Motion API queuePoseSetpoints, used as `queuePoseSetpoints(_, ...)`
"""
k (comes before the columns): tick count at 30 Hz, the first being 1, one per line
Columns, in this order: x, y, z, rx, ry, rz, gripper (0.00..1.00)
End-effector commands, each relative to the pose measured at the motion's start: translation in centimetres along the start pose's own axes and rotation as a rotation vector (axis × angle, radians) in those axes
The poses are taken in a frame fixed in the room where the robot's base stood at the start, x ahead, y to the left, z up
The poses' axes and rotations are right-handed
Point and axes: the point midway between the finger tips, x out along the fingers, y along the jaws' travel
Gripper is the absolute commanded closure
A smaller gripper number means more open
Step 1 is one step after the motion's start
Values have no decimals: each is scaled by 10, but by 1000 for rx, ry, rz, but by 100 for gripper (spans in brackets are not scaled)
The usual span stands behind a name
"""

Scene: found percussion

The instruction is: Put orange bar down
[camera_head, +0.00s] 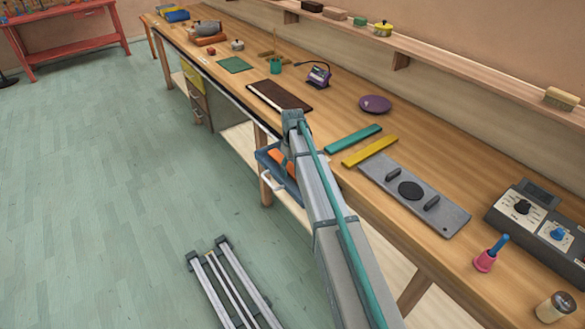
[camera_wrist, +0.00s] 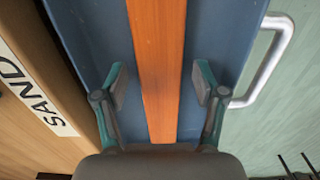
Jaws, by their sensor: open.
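The orange bar (camera_wrist: 158,60) lies lengthwise against the blue surface of a drawer or tray (camera_wrist: 222,35) in the wrist view. My gripper (camera_wrist: 160,84) is open, with one finger on each side of the bar and a visible gap on both sides. In the head view, part of the orange bar (camera_head: 276,157) shows in the blue container (camera_head: 263,160) at the bench's front, beside my arm. My arm hides the rest of the bar, and the gripper cannot be made out there.
A white handle (camera_wrist: 268,65) stands on the container's right side in the wrist view. A "SAND" label (camera_wrist: 30,88) is on wood at left. On the bench lie a teal bar (camera_head: 353,138), a yellow bar (camera_head: 370,151) and a grey plate (camera_head: 440,214).

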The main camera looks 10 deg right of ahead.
Motion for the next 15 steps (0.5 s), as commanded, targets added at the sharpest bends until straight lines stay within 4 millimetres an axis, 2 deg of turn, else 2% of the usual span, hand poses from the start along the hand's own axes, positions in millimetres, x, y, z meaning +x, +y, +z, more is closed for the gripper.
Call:
queuePoseSetpoints(8, -10, 0, 0, 0, 1, 0, 30)
queuePoseSetpoints(15, -45, 0, -1, 0, 3, 1, 30)
